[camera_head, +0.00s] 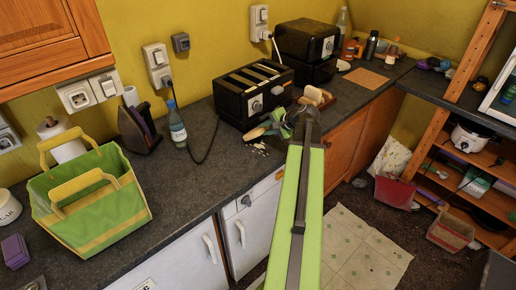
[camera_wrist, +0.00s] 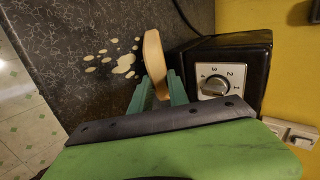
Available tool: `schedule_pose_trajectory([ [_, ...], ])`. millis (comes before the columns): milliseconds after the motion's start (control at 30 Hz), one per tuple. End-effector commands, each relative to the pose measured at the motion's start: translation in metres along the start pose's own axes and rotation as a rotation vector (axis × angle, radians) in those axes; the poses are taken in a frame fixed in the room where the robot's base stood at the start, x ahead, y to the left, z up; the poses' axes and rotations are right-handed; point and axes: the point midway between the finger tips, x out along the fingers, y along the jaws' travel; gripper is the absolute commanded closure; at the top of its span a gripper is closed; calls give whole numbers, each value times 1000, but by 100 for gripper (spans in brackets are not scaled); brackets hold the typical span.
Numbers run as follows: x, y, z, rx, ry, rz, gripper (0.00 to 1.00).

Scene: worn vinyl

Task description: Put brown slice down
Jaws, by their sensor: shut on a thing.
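The brown slice (camera_wrist: 154,52) is held edge-on between the teal fingers of my gripper (camera_wrist: 158,88) in the wrist view. Its far end sticks out past the fingertips, over or close to the dark counter. I cannot tell whether it touches the counter. In the head view my gripper (camera_head: 277,124) is at the counter's front edge, just in front of the black toaster (camera_head: 262,103). A tan bit of the slice (camera_head: 256,132) shows at its left. The toaster's dial side (camera_wrist: 225,66) is close to the right of the slice in the wrist view.
Pale crumbs or spots (camera_wrist: 122,65) lie on the counter beside the slice. A bread piece on a wooden board (camera_head: 320,99) is right of the toaster. A bottle (camera_head: 176,127), an iron (camera_head: 137,130) and a green basket (camera_head: 92,205) stand left. Counter (camera_head: 205,160) between bottle and gripper is mostly clear.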

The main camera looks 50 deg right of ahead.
Motion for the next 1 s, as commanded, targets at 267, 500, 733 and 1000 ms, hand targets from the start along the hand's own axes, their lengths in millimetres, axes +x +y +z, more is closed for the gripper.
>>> schedule_pose_trajectory([
  [267, 0, -1, 0, 0, -1, 0, 65],
  [500, -1, -1, 1, -1, -1, 0, 65],
  [733, -23, -5, 2, 0, 0, 0, 65],
  [1000, -61, -5, 1, 0, 0, 0, 65],
])
